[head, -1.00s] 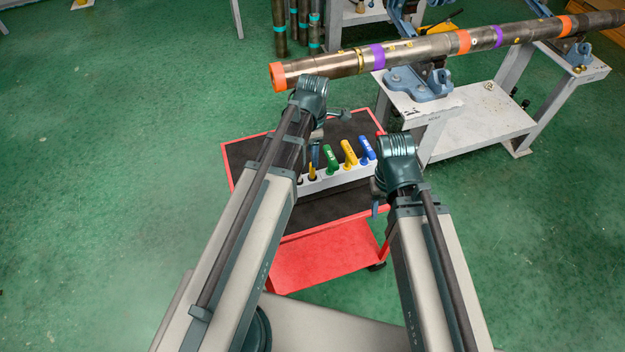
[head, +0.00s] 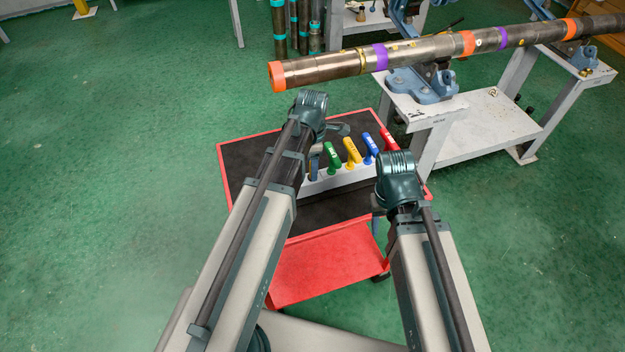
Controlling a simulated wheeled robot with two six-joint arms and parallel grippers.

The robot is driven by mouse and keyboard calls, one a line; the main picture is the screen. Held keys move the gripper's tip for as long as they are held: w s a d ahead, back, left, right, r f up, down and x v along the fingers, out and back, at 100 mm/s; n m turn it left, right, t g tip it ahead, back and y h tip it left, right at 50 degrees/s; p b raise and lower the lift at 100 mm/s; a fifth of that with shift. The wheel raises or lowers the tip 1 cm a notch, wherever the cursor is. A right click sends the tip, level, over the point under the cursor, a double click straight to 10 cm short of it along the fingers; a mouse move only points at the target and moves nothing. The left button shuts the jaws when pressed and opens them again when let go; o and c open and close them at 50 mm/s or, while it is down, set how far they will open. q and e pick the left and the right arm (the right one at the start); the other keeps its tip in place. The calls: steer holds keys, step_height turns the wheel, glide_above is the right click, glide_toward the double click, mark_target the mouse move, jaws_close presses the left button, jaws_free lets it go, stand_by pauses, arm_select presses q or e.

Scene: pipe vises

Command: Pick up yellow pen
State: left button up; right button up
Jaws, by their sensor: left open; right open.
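The yellow pen (head: 351,151) stands in a white holder (head: 344,180) on the cart, between the green pen (head: 332,156) and the blue pen (head: 370,146). A red pen (head: 389,139) stands at the right end. No pen shows in either gripper.
The red cart (head: 325,266) has a dark top (head: 245,160) with bare room on the left. Behind it, a long banded pipe (head: 335,68) rests in blue vises (head: 425,85) on white stands (head: 470,130). Green floor is clear on the left.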

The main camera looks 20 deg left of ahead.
arm_select(q)
step_height(320, 180, down, 2)
steer(key=shift+b, duration=0.5)
steer(key=shift+r, duration=0.1)
arm_select(e)
steer(key=shift+f, duration=0.95)
arm_select(q)
jaws_close()
steer(key=shift+r, duration=0.1)
arm_select(e)
steer(key=shift+r, duration=0.1)
arm_select(q)
step_height(320, 180, up, 10)
steer(key=p, duration=1)
arm_select(e)
step_height(320, 180, up, 10)
